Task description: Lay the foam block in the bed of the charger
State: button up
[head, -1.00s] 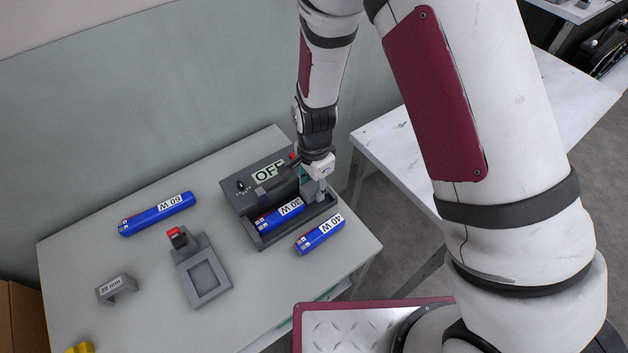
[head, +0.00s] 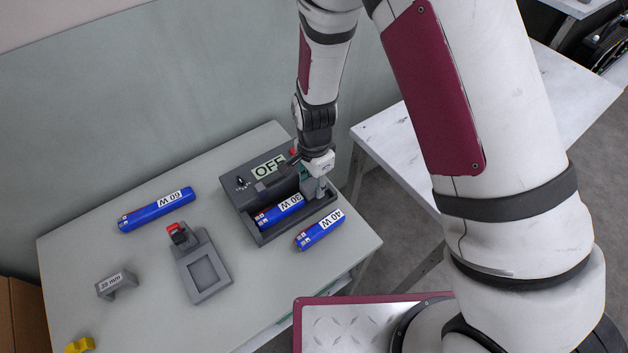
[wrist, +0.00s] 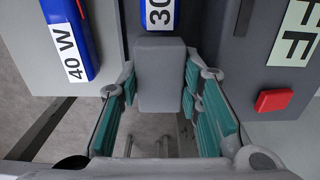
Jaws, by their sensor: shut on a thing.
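The charger (head: 252,232) is a dark grey unit with an OFF display and a red button. Its open bed holds a blue battery marked 30 W (head: 281,211), at the left of the bed in the head view. My gripper (head: 320,186) is at the bed's right end. In the wrist view its teal-padded fingers (wrist: 160,95) are shut on the grey foam block (wrist: 160,70). The block lies close to the end of the 30 W battery; I cannot tell whether they touch. Whether the block rests on the bed floor is hidden.
A blue 40 W battery (head: 320,230) lies just in front of the charger, and a 60 W one (head: 157,210) lies at the back left. A grey fixture with a red part (head: 203,272), a grey bracket (head: 117,285) and a yellow piece (head: 79,346) stand left.

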jog(key=shift+f+b, duration=0.4)
jog(key=shift+f, duration=0.95)
dwell(0.6)
jog(key=o, duration=0.9)
jog(key=shift+w+r, duration=0.1)
jog(key=shift+r, duration=0.05)
jog(key=shift+a+r, duration=0.1)
jog(key=shift+r, duration=0.15)
notch_tip(320, 180, up, 10)
jog(key=shift+f, duration=0.1)
jog(key=shift+s+d+r, duration=0.2)
jog(key=shift+r, duration=0.55)
